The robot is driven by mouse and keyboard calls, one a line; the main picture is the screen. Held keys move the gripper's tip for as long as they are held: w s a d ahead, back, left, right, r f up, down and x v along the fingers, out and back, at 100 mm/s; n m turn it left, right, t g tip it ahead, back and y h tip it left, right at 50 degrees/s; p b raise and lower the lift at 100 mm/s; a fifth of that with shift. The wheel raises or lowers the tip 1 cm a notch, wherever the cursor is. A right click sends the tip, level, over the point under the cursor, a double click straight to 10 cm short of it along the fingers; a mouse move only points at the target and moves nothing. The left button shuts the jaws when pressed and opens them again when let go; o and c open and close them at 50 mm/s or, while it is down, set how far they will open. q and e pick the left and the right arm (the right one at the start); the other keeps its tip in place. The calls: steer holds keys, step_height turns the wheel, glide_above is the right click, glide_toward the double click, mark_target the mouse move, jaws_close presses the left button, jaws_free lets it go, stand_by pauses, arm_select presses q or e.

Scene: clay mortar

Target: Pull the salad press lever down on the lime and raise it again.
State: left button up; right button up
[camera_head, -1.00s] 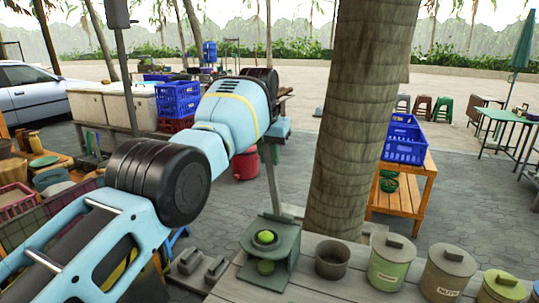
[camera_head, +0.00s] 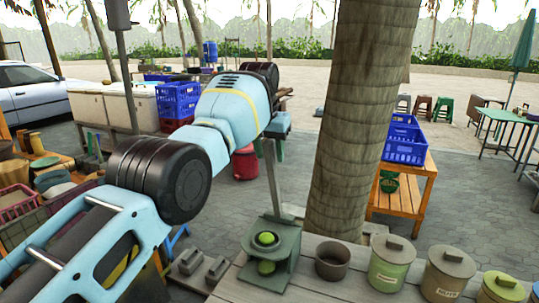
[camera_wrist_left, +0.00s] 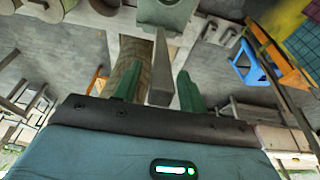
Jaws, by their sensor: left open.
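The salad press (camera_head: 270,252) is a dark green-grey stand near the edge of the wooden counter. My left gripper (camera_head: 275,140) is at the lever's upper end. In the left wrist view, the open green fingers (camera_wrist_left: 158,90) stand on both sides of the lever (camera_wrist_left: 161,70), with gaps visible. The press body (camera_wrist_left: 168,12) shows at the top of that view. My right gripper is not in view.
A dark bowl (camera_head: 332,261) and several lidded canisters, including a green one (camera_head: 388,264), stand right of the press. Two small dark blocks (camera_head: 190,262) lie left of it. A thick palm trunk (camera_head: 360,120) rises just behind the counter.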

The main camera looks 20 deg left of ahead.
mark_target(268, 142)
arm_select(q)
steer(key=v, duration=0.4)
steer(key=shift+r, duration=0.25)
steer(key=shift+s+r, duration=0.25)
steer(key=shift+r, duration=0.4)
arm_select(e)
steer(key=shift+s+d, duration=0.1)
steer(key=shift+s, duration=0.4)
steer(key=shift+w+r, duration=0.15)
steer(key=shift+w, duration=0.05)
